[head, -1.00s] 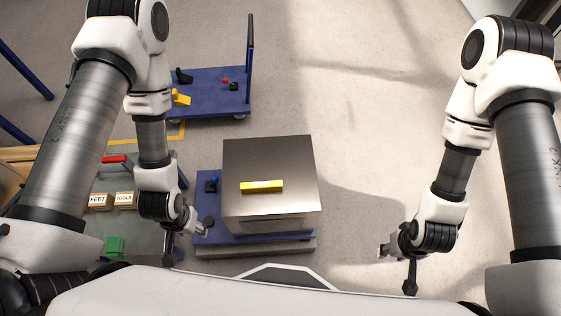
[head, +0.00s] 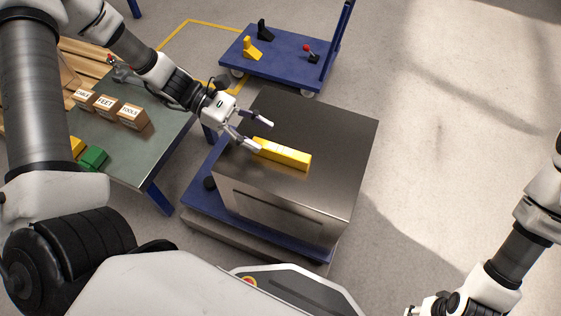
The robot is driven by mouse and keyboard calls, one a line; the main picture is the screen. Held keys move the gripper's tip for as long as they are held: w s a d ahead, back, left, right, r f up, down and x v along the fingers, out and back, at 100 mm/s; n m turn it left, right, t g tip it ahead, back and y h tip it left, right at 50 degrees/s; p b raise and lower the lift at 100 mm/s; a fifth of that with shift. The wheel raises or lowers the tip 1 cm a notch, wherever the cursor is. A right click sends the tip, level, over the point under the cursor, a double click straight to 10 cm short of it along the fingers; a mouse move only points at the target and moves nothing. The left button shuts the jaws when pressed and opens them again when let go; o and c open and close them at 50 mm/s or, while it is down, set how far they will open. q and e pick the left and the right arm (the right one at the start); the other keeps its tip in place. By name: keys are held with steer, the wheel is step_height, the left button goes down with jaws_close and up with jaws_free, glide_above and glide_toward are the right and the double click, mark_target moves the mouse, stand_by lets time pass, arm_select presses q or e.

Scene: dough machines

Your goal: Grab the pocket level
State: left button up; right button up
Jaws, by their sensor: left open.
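The pocket level is a yellow bar (head: 284,155) lying flat on top of a steel box-shaped machine (head: 335,130). My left gripper (head: 264,135) is open, its two fingers spread just above the left end of the yellow bar. One finger overlaps the bar's left end in the picture; I cannot tell whether they touch. My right gripper (head: 412,312) is at the bottom edge, right of the machine, mostly cut off.
The machine stands on a blue cart (head: 205,190). A second blue cart (head: 285,68) behind holds yellow, black and red-knobbed parts. At left, a table (head: 160,150) carries labelled boxes (head: 132,117) and a green block (head: 94,158). Floor to the right is clear.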

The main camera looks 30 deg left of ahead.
mark_target(277, 148)
arm_select(q)
steer(key=b+x, duration=0.2)
steer(key=x, duration=0.1)
steer(key=s+b+x, duration=0.1)
steer(key=x, duration=0.1)
steer(key=shift+w+d+f+b, duration=0.1)
steer(key=shift+d+f+b, duration=0.05)
steer(key=shift+f+b, duration=0.25)
steer(key=shift+w+d+r, duration=0.1)
steer(key=shift+d, duration=0.2)
steer(key=shift+r, duration=0.15)
jaws_close()
